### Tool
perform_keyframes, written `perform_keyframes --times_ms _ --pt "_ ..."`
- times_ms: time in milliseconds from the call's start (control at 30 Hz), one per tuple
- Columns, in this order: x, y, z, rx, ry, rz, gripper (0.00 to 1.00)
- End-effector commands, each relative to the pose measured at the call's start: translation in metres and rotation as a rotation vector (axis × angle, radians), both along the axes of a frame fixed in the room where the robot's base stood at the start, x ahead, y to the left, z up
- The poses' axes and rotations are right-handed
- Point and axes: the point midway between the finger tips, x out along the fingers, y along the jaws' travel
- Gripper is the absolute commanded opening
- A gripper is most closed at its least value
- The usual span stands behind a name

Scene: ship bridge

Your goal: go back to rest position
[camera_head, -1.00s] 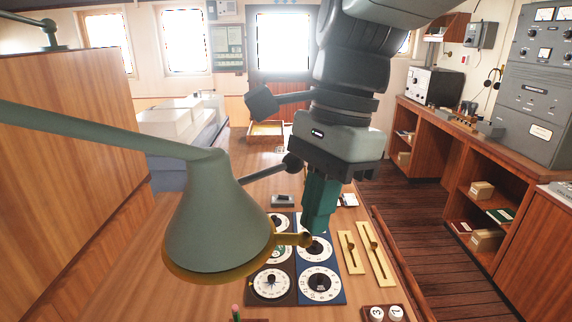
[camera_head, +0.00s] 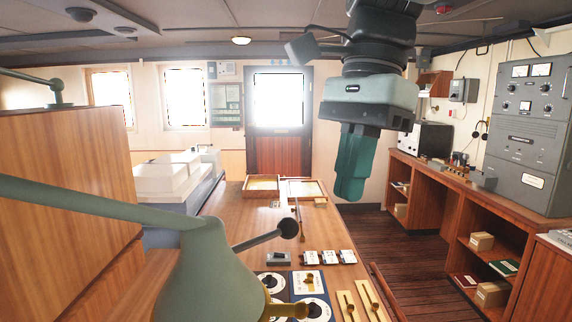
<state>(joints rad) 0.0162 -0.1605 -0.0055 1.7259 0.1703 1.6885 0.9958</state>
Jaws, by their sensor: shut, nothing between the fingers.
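My gripper (camera_head: 349,190) hangs from the arm at the upper right of the middle, fingers pointing down. Its green fingers are shut with nothing held. It is in the air, apart from the desk and from everything on it, in front of the wall and the dark floor to the right of the door. My arm comes down into view from the top edge.
A green lamp (camera_head: 208,275) stands large in the left foreground. Dial panels (camera_head: 290,290), brass sliders (camera_head: 347,305), small boxes (camera_head: 328,258) and a shallow tray (camera_head: 230,200) are on the wooden desk (camera_head: 235,225). Shelves (camera_head: 480,235) line the right; the floor between is clear.

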Motion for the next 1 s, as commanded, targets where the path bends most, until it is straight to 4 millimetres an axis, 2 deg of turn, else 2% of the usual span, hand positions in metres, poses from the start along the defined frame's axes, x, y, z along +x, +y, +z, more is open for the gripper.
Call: perform_keyframes --times_ms 133,233,433,633,800,1000 --pt "-0.004 -0.002 0.004 -0.005 -0.032 0.036 0.0" --pt "-0.018 -0.004 -0.009 -0.023 -0.128 0.152 0.0" --pt "-0.053 -0.014 -0.059 -0.146 -0.413 0.562 0.0" --pt "-0.074 -0.022 -0.101 -0.297 -0.595 0.899 0.0" --pt "-0.079 -0.024 -0.112 -0.35 -0.641 1.003 0.0" --pt "-0.079 -0.024 -0.113 -0.352 -0.641 1.007 0.0"
